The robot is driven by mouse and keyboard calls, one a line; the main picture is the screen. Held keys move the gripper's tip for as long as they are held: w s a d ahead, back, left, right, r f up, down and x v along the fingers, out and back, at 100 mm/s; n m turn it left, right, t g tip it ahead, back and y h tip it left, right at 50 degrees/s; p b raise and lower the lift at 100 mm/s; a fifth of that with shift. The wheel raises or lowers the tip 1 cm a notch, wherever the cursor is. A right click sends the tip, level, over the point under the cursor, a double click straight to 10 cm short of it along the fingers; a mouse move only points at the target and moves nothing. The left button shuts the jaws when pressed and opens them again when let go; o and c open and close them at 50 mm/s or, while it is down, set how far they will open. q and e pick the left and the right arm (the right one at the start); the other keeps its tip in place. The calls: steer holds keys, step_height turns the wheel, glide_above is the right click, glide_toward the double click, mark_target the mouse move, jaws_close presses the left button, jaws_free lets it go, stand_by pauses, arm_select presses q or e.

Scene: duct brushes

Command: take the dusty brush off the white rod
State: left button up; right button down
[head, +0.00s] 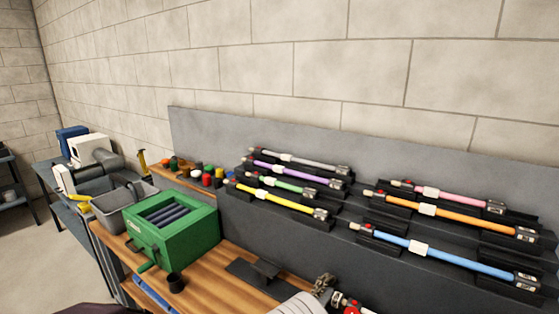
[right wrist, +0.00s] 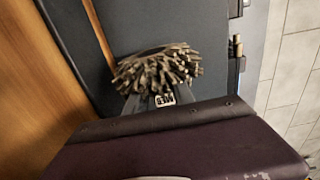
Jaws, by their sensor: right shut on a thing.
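The dusty brush (right wrist: 158,68), a round head of stiff brown bristles, shows in the right wrist view just beyond my right gripper (right wrist: 166,106). A small label reading MED shows below the bristles. My right gripper is shut on the brush; its fingertips are mostly hidden. In the head view the brush (head: 323,283) is small at the bottom edge, beside red and metal parts (head: 347,304). A pale white-grey rod (head: 300,160) lies in the rear left of the rack. I cannot tell whether the brush touches any rod. My left gripper is not clearly visible.
The stepped dark rack (head: 330,235) holds purple, green, yellow, pink, orange and blue rods. Several coloured caps sit behind.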

steer(key=shift+w+a+f, duration=0.3)
steer(key=shift+w+a, duration=0.45)
steer(key=shift+a, duration=0.2)
steer(key=shift+w+a+r+b, duration=0.15)
steer(key=shift+w+a+b, duration=0.2)
steer(key=shift+w+a, duration=0.35)
steer(key=shift+s+a, duration=0.1)
steer(key=shift+s, duration=0.1)
step_height(320, 180, up, 8)
steer(key=a+p, duration=0.1)
steer(key=p, duration=0.5)
steer(key=shift+w+p, duration=0.35)
steer(key=shift+w, duration=0.05)
steer(key=shift+a, duration=0.1)
